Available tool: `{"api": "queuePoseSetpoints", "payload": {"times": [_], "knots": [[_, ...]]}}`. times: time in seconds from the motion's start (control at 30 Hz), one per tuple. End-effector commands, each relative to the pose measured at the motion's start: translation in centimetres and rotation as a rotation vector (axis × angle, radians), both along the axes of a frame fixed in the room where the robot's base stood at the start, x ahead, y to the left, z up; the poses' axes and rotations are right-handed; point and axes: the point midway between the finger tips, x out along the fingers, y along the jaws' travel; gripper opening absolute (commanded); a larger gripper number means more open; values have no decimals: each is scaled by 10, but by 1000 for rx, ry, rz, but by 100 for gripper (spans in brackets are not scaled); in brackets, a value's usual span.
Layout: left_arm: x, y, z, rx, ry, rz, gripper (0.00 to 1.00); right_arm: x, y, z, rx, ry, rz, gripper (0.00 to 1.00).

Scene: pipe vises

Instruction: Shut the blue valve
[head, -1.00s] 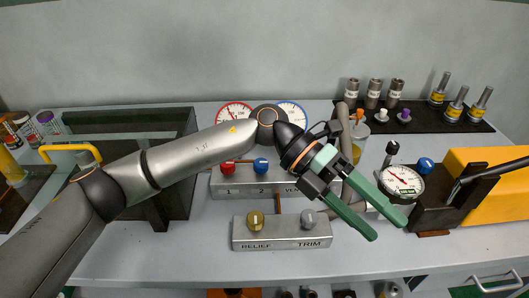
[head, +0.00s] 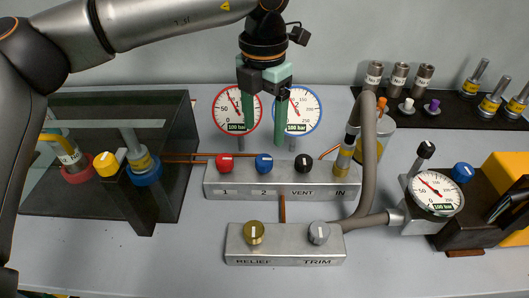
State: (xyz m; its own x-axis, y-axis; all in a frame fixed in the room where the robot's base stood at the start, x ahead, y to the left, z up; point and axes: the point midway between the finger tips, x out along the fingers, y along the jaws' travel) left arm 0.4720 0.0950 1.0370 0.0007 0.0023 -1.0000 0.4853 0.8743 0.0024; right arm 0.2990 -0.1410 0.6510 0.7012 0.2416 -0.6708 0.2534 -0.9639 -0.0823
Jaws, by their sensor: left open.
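A silver manifold block (head: 283,190) is marked 1, 2, VENT and IN. Its blue valve knob (head: 264,164) stands above the 2, between a red knob (head: 225,163) above the 1 and a black knob (head: 303,163) at VENT. I cannot make out clearly how far the blue knob is turned. My left gripper (head: 264,142) comes from above with its two green fingers pointing down, open and empty. Its fingertips appear just behind or above the blue knob, with a small gap in the picture. The right gripper is not in view.
Two gauges, red-rimmed (head: 227,112) and blue-rimmed (head: 305,105), stand behind the block. A relief/trim block (head: 285,248) lies in front. A grey hose (head: 371,150) arches at right. Another blue knob (head: 463,172) sits by the pump gauge (head: 437,191). A dark clear guard (head: 80,200) stands left.

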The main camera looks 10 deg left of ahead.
Motion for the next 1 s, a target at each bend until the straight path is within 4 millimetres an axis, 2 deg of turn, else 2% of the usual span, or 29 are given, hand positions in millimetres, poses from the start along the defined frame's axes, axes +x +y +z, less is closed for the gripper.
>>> {"api": "queuePoseSetpoints", "payload": {"times": [0.03,0.2,0.4,0.57,0.8,1.0], "knots": [[-1,1,-13,2,3,0,74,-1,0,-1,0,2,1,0],[-1,0,-46,0,2,-1,74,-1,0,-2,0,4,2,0],[0,0,-71,-2,1,0,74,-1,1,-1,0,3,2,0],[0,0,-79,-2,0,-1,74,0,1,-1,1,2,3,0],[0,0,-79,-2,0,0,74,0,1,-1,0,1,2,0],[0,0,-79,-2,0,0,52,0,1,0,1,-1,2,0]]}}
